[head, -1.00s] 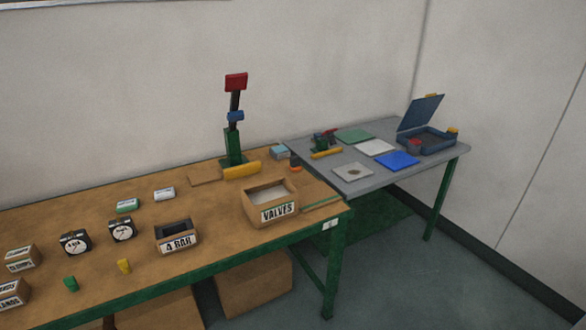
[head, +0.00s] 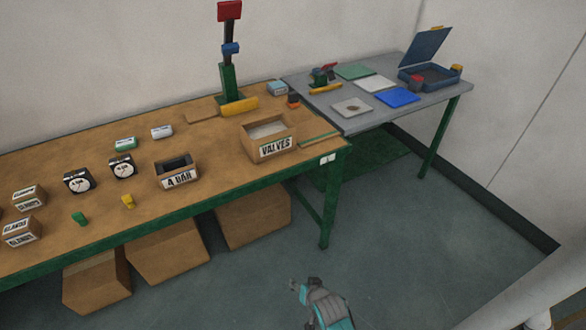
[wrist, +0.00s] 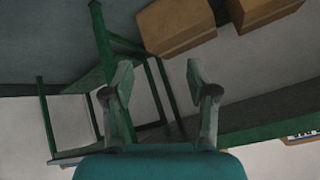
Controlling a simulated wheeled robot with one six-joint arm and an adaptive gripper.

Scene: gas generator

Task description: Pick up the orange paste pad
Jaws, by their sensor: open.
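A small orange and dark item (head: 293,101) stands at the right back of the wooden bench, beside a light blue box; it is too small to tell whether it is the orange paste pad. My gripper (head: 300,288) shows at the bottom of the head view, in front of the benches and well apart from that item. In the wrist view my gripper (wrist: 155,82) has its two fingers spread with nothing between them. No orange pad shows in the wrist view.
The wooden bench (head: 215,130) carries a VALVES box (head: 274,148), a 4 BAR box (head: 179,179), gauges and a green stand (head: 229,85). The grey table (head: 348,124) holds flat pads and an open blue case (head: 430,78). Cardboard boxes (head: 167,250) sit below. Floor at right is clear.

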